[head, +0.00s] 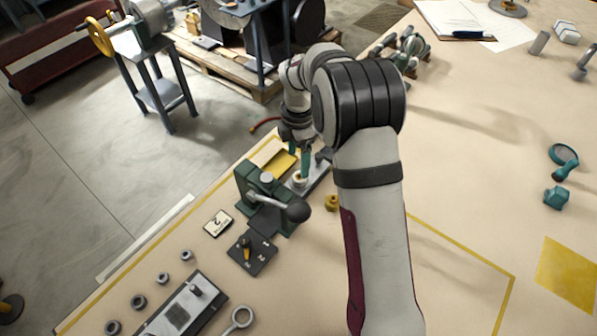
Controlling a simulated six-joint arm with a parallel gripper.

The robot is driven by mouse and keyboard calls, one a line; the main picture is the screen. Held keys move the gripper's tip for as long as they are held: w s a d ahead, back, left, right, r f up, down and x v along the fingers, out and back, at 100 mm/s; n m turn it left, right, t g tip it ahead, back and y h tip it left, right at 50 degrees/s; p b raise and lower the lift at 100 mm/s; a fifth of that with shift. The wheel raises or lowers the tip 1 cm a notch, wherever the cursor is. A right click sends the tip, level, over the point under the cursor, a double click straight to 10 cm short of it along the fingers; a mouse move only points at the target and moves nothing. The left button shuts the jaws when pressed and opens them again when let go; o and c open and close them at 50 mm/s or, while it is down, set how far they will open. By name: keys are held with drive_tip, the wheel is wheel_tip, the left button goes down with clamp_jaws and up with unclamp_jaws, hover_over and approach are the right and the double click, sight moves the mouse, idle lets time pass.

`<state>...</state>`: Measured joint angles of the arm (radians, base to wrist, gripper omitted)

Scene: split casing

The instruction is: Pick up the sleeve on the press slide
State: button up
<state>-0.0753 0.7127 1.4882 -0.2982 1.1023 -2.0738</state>
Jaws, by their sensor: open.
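The green press (262,200) stands near the table's left edge, with a lever ending in a dark knob. The grey press slide (317,178) sticks out from it, up and to the right. The sleeve (299,181) is a small pale ring-like piece on the slide, partly hidden by my gripper. My gripper (300,173) points down with teal fingers, open, right at the sleeve. I cannot tell whether the fingers stand around it or just above it. My arm covers part of the table to the right.
A small brass part (332,202) lies right of the press. The table's right middle is mostly clear.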

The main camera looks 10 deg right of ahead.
sight(299, 180)
drive_tip(key=f, duration=0.7)
drive_tip(key=shift+w+d+f, duration=0.1)
drive_tip(key=shift+d+f, duration=0.1)
drive_tip(key=shift+f, duration=0.05)
clamp_jaws()
